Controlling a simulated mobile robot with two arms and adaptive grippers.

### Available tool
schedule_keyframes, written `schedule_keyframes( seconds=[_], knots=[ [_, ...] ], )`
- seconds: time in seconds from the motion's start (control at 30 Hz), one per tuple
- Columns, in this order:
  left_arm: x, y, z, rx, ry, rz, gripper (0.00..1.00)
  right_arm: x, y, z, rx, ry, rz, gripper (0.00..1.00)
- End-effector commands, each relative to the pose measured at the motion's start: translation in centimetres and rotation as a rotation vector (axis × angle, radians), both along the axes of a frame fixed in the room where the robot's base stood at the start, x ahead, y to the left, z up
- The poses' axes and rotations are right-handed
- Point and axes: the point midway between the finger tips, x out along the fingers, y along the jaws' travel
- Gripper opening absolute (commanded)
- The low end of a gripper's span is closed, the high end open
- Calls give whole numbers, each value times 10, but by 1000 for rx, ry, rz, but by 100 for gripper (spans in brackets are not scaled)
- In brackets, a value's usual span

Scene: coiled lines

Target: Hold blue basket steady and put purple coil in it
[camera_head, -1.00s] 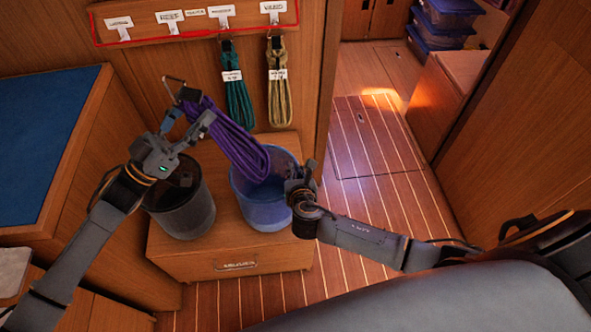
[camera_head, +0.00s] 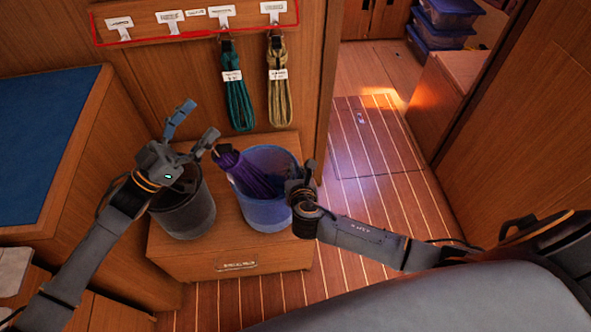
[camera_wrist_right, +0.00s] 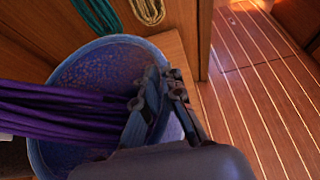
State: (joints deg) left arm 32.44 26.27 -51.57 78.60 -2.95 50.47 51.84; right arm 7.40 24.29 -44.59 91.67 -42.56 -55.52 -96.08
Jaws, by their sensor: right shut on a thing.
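The purple coil (camera_head: 247,174) leans in the blue basket (camera_head: 264,214), its lower part inside and its top end sticking out over the left rim. My left gripper (camera_head: 199,120) is open and empty, just up and left of the coil's top end. My right gripper (camera_head: 303,176) is shut on the right rim of the blue basket. In the right wrist view my right gripper (camera_wrist_right: 158,100) shows at the rim, and the purple coil (camera_wrist_right: 55,115) comes in from the left across the blue basket (camera_wrist_right: 95,70). The coil's lower end is partly hidden there.
A dark grey bin (camera_head: 187,213) stands left of the basket on the same wooden box (camera_head: 200,262). A teal coil (camera_head: 237,100) and a tan coil (camera_head: 278,95) hang on the wall behind, below a labelled rail (camera_head: 195,22). Open floor lies to the right.

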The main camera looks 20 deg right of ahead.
Motion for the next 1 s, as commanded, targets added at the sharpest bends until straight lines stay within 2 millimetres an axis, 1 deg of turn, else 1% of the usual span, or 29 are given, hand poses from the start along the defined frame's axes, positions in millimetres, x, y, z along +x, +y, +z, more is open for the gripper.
schedule_keyframes(
  seconds=[0.03,0.17,0.27,0.37,0.6,0.7,0.83,1.0],
  knots=[
    [0,0,-1,1,0,0,82,-2,1,-3,0,6,2,0],
    [0,0,-4,6,4,2,82,-2,1,-3,0,6,2,0],
    [-1,5,-6,6,5,3,82,-2,1,-3,0,6,2,0],
    [-4,16,-13,7,5,4,82,-2,1,-3,0,7,2,0],
    [-13,50,-30,3,3,2,82,-2,1,-3,1,7,1,0],
    [-16,59,-35,2,2,0,82,-2,1,-3,1,7,1,0],
    [-17,64,-37,1,1,1,82,-2,1,-3,1,7,1,0],
    [-18,64,-37,1,0,0,82,-2,1,-3,0,7,2,0]
  ],
)
